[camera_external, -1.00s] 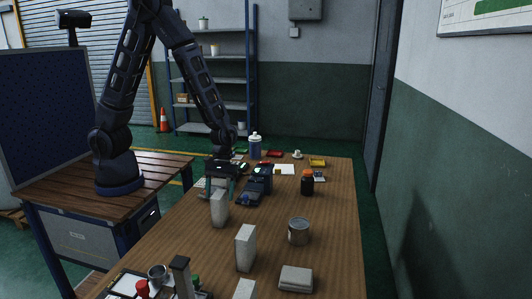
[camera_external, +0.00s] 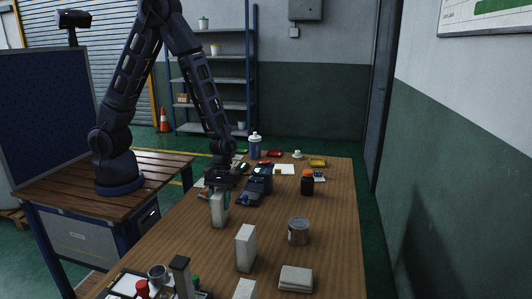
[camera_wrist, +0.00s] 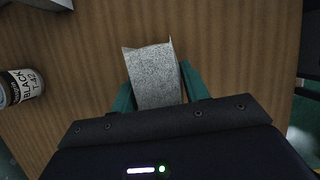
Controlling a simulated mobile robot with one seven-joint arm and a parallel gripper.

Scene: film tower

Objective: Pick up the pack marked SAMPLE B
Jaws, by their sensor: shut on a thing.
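My gripper (camera_external: 219,198) is shut on an upright pale grey pack (camera_external: 219,215), which appears to stand on the wooden table. In the wrist view the teal fingers of my gripper (camera_wrist: 158,92) close on both sides of this pack (camera_wrist: 152,68). Two similar upright packs stand nearer the camera, one at mid-table (camera_external: 246,248) and one cut off by the bottom edge (camera_external: 244,290). No SAMPLE B marking can be read on any pack, so I cannot tell which one bears it.
A metal can (camera_external: 298,232) stands right of the held pack; its BLACK label shows in the wrist view (camera_wrist: 22,85). A flat grey block (camera_external: 296,279) lies in front. Dark devices (camera_external: 257,185) sit close behind my gripper. An orange-capped bottle (camera_external: 307,183) stands to the right.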

